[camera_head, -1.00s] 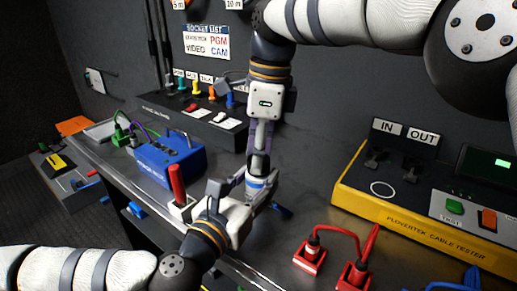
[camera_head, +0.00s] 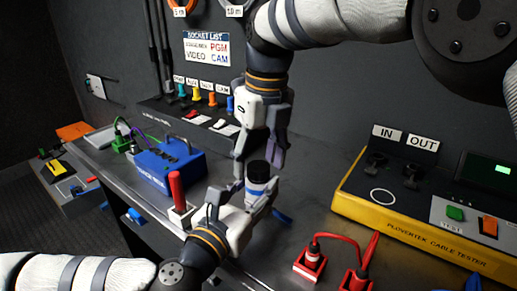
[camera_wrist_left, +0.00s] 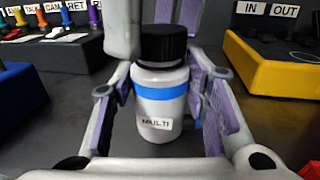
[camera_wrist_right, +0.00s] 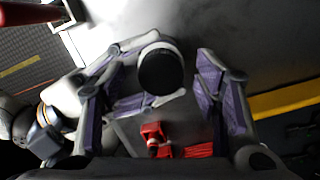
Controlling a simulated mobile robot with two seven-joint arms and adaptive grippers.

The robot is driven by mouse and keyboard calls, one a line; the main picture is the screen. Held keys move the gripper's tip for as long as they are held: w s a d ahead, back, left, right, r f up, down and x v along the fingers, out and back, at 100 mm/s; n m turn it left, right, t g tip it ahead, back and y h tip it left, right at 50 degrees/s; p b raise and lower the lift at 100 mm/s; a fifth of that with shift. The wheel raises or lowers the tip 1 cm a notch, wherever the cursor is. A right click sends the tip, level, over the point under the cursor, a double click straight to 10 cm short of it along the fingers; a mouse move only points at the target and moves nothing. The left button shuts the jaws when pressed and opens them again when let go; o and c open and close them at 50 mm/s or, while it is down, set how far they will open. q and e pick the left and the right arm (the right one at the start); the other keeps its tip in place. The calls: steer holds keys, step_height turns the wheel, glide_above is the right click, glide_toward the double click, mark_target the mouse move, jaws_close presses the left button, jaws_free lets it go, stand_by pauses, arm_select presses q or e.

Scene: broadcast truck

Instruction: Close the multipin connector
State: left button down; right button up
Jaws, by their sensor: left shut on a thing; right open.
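The multipin connector (camera_head: 257,186) is a white upright cylinder with a blue band and a black cap (camera_head: 258,171) on top. The left wrist view shows its body (camera_wrist_left: 158,112) with a "MULTI" label and the black cap (camera_wrist_left: 164,43) seated on it. Whether the cap is fully tightened cannot be told. My left gripper (camera_head: 247,198) is shut on the white body and holds it upright above the bench. My right gripper (camera_head: 261,162) is open, its fingers pointing down on either side of the cap. In the right wrist view the cap (camera_wrist_right: 160,70) lies between the spread fingers, apart from them.
A blue box (camera_head: 170,165) and a red-handled tool (camera_head: 176,190) stand to the left. The yellow cable tester (camera_head: 400,215) is at right, with red connectors (camera_head: 310,262) in front. A switch panel with coloured plugs (camera_head: 205,115) is behind. Dark bench between is mostly clear.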

steer(key=shift+r, duration=2.25)
steer(key=o, duration=0.6)
steer(key=shift+c, duration=0.2)
step_height(320, 180, up, 7)
steer(key=shift+s+d+r, duration=0.2)
steer(key=shift+s+d, duration=0.1)
steer(key=shift+d, duration=0.05)
arm_select(q)
steer(key=c, duration=0.8)
jaws_free()
steer(key=shift+c, duration=0.2)
